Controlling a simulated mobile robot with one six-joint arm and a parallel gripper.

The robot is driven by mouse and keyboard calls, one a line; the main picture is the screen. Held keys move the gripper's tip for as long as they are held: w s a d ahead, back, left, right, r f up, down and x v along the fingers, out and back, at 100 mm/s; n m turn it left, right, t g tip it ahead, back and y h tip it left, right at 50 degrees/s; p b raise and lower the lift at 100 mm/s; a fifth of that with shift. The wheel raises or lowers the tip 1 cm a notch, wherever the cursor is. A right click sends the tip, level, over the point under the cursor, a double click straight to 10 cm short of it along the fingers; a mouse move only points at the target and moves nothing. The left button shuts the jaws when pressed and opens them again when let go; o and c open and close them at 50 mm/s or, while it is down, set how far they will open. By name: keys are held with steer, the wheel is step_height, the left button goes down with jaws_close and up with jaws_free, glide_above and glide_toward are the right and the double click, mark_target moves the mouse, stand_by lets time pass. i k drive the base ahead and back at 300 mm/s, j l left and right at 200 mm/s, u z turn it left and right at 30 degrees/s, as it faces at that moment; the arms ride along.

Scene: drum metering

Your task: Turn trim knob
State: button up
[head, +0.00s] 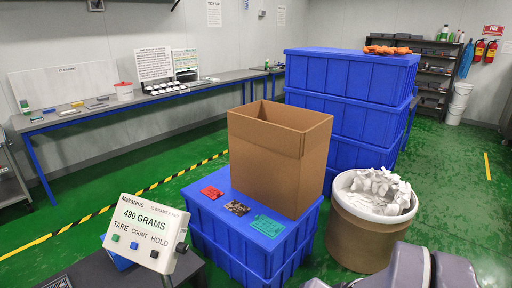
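A white scale indicator (146,228) marked "Mekatano" stands at the lower left and reads "490 GRAMS". It has three small square buttons, green, blue and black, near the words TARE, COUNT and HOLD. A dark round knob (181,248) sticks out from its right side; no label on it is readable, so I cannot be sure that it is the trim knob. Grey links of my arm show at the bottom right edge, well apart from the indicator. My gripper's fingers are not in the picture.
An open cardboard box (270,165) stands on blue crates (242,258) right of the indicator, with red, dark and green cards beside it. A drum (358,238) full of white pieces stands further right. Tall blue crates (340,75) are behind. Green floor is clear at left.

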mark_target(181, 247)
steer(key=u, duration=1.25)
